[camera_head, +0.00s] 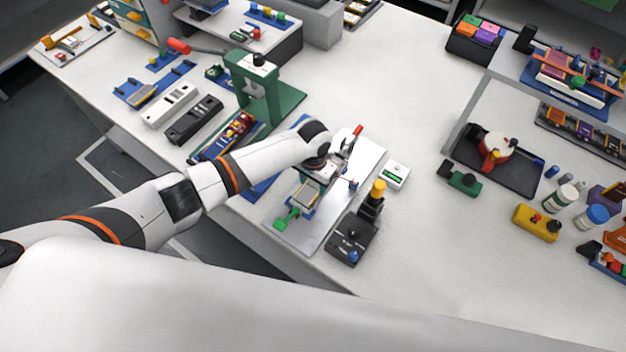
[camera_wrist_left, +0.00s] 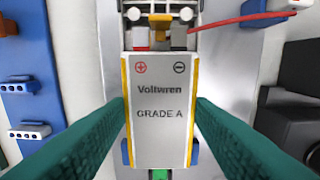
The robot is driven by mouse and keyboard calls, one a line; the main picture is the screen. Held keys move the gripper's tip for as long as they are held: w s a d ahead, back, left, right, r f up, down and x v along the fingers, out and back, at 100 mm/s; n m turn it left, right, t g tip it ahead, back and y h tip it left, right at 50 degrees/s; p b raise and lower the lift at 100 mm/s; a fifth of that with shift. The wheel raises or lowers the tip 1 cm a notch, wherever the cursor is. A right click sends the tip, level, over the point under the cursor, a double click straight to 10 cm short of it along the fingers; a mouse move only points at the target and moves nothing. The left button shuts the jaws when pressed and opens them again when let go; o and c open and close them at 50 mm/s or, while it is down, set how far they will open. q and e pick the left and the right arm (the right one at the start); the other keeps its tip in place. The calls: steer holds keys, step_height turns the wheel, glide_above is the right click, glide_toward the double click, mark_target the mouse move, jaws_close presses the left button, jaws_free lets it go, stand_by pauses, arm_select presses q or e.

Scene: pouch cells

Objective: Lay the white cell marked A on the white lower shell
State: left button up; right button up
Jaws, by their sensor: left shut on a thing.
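The white cell marked A (camera_wrist_left: 160,120) has yellow side edges and "GRADE A" print in the left wrist view. It lies over a blue-edged nest on a silver plate, its tabs toward a clamp. A pale cell face with yellow edges shows in the head view (camera_head: 306,194). My left gripper (camera_wrist_left: 160,102) is shut on it, green fingers along both long sides; the wrist mostly hides the fingers in the head view (camera_head: 322,172). The white lower shell (camera_head: 171,106) lies on the table at left, beside a black shell. My right gripper is out of view.
The black shell (camera_head: 194,120) lies right of the white one. A black box with a yellow-topped post (camera_head: 353,238) and a small white meter (camera_head: 396,175) flank the silver plate (camera_head: 368,160). The table's middle is clear.

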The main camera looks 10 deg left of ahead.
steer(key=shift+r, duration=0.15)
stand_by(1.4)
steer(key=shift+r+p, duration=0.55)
steer(key=shift+p, duration=0.15)
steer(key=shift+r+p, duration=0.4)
stand_by(2.3)
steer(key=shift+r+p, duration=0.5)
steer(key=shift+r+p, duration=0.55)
stand_by(1.3)
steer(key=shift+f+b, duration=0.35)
stand_by(0.4)
